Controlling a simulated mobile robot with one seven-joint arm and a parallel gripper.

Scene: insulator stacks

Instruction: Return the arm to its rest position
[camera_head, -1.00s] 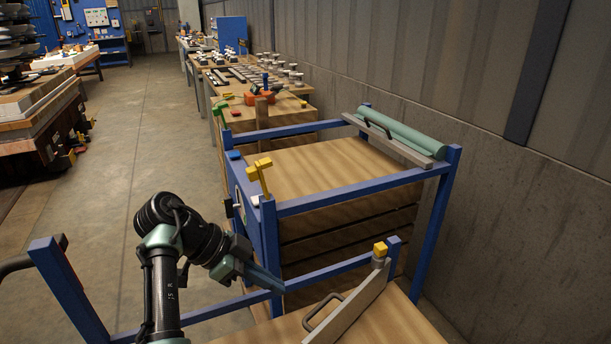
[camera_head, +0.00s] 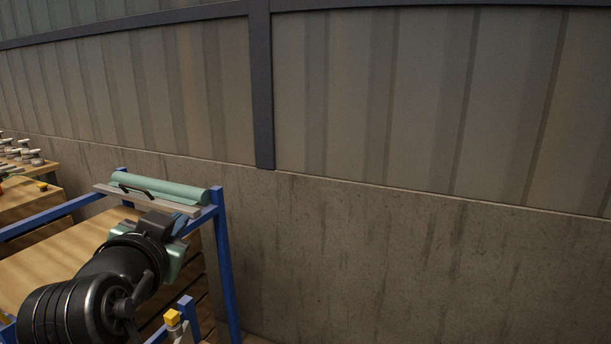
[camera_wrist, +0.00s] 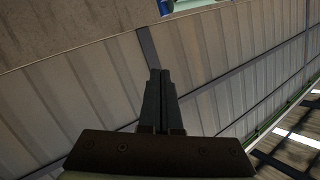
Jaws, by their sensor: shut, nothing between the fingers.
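My arm reaches up from the lower left of the head view, over the wooden top of a blue-framed cart. My gripper is at its far end, where the arm's own links hide the fingers in the head view. In the wrist view my gripper (camera_wrist: 161,80) shows two dark fingers pressed together with nothing between them. Beyond the fingers is the ribbed metal wall, seen tilted.
The blue cart frame (camera_head: 222,265) stands close by the arm. A green roll (camera_head: 165,192) and a grey bar with a handle lie along its far edge. A concrete and metal wall (camera_head: 400,240) fills the right. A yellow-topped post (camera_head: 172,318) stands low near the arm.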

